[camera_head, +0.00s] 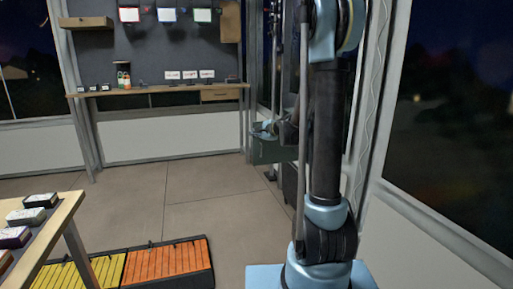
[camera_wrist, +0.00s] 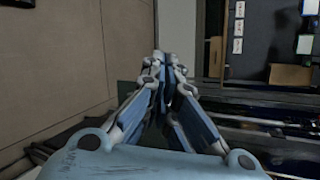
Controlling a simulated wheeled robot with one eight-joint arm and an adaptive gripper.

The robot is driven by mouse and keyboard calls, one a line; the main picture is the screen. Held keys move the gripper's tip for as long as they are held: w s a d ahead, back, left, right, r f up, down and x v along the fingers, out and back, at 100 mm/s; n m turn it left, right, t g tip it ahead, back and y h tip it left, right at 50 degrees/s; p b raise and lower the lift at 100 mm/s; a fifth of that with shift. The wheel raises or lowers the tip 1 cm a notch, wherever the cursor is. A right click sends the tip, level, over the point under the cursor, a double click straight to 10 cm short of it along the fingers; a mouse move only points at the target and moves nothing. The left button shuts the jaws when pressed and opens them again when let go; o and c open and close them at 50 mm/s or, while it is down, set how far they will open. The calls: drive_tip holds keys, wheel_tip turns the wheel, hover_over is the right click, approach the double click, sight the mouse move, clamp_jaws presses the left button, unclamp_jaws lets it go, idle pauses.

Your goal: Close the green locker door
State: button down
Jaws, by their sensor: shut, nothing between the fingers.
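My gripper (camera_wrist: 168,58) is shut and empty, its fingertips together in the wrist view. In the head view its light blue body (camera_head: 263,131) is small and partly behind my own arm. A dark green panel, apparently the green locker door (camera_head: 268,153), shows just below the gripper there. A bit of green (camera_wrist: 125,91) also shows beside the fingers in the wrist view. Most of the door and its hinge side are hidden by my arm and gripper. I cannot tell how far open the door stands or whether the gripper touches it.
A wooden wall desk (camera_head: 160,91) with small items stands at the back. A table (camera_head: 40,238) with small boxes is at the front left. Yellow and orange slatted trays (camera_head: 167,262) lie on the floor. The middle floor (camera_head: 190,188) is clear. A window wall is close on the right.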

drive_tip(key=w+f+m+t, duration=0.25)
drive_tip(key=w+m, duration=0.25)
drive_tip(key=w, duration=0.3)
drive_tip(key=m+t+h, duration=0.4)
drive_tip(key=m, duration=0.9)
approach(255, 142)
drive_tip(key=x, duration=0.7)
drive_tip(key=shift+d, duration=0.15)
drive_tip(key=shift+w, duration=0.1)
